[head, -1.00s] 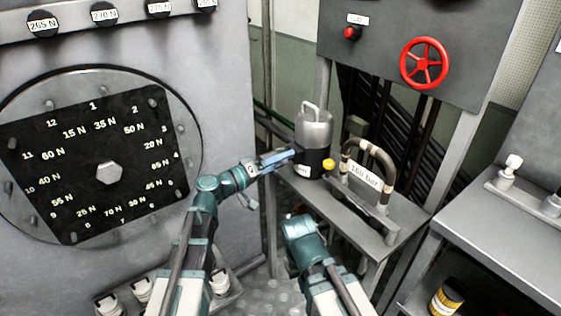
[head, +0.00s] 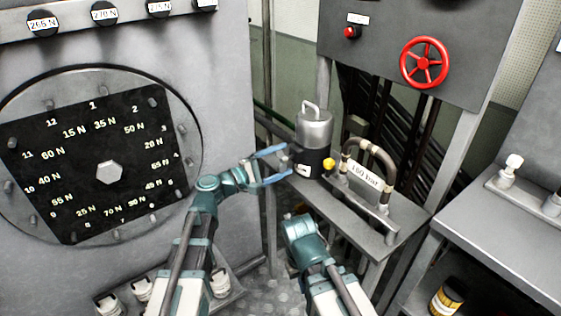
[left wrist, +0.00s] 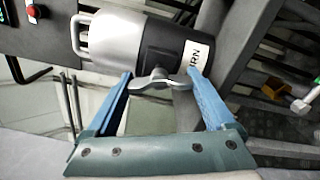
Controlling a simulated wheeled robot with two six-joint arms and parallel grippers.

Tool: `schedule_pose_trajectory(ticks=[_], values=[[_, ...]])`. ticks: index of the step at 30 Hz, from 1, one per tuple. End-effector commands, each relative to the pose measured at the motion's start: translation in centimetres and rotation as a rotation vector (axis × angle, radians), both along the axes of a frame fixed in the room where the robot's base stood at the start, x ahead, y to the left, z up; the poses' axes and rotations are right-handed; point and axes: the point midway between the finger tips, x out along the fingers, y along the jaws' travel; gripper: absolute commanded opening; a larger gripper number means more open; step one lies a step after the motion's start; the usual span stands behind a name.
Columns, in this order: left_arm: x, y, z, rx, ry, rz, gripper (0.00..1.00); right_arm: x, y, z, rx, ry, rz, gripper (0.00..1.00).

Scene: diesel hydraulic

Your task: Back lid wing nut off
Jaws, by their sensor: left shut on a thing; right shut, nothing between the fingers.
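A canister with a silver domed top and handle (head: 314,128) and a dark lower body stands on a grey shelf. A metal wing nut (left wrist: 160,83) projects from the side of the dark body, beside a white label (left wrist: 194,62) reading "…URN". My left gripper (head: 286,160) has its blue fingers on either side of the wing nut, gripping it across its two wings. In the left wrist view, the fingers (left wrist: 161,76) are at the wing ends and the nut still sits against the body. My right arm is below the shelf in the head view; its fingers are hidden.
A yellow knob (head: 329,164) is on the canister's right. A curved handle (head: 370,160) with a "160 bar" plate stands beside it on the shelf (head: 345,222). The large dial panel (head: 100,170) is at the left. A red handwheel (head: 424,62) is above right.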

Motion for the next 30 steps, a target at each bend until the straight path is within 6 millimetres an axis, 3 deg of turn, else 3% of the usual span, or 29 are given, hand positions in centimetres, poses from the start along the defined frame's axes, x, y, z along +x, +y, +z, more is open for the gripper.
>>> schedule_pose_trajectory(ticks=[30], values=[[-0.19, -0.04, -0.25, -0.521, 0.722, 0.002, 0.32, 0.00, 0.00, -0.17, 0.000, 0.000, 0.000, 0.00]])
